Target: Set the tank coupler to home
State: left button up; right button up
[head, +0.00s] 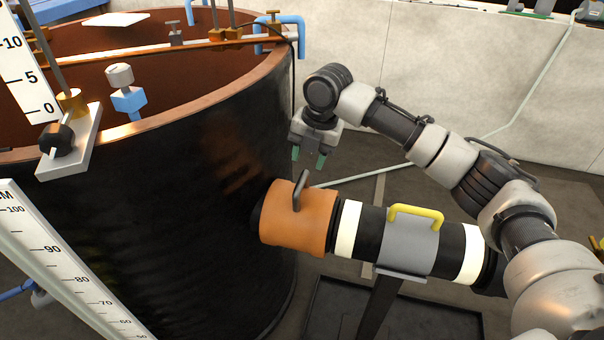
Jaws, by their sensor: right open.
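The tank coupler looks to be the orange collar (292,225) on the side of the large dark tank (150,225). A dark grey lever handle (300,190) sticks up from the collar's top, tilted a little. My right gripper (308,158) points down just above and behind the handle in the picture. Its greenish fingertips are apart, with nothing seen between them. I cannot tell whether a finger touches the handle; a small gap seems to show. My left gripper is out of view.
A black pipe with white bands (348,229) runs right from the collar. It carries a grey clamp with a yellow handle (416,213) on a dark stand (376,309). A pale wall (430,80) stands behind. Scales and fittings line the tank's copper rim (225,85).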

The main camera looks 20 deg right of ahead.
aim_at(303, 178)
jog(key=f, duration=0.4)
jog(key=w+a+f, duration=0.1)
jog(key=f, duration=0.1)
jog(key=shift+f, duration=0.15)
jog(key=shift+c, duration=1.4)
jog(key=c, duration=0.5)
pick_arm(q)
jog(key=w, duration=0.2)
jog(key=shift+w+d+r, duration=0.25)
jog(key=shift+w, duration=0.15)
pick_arm(e)
grip_shut()
jog(key=shift+d, duration=0.1)
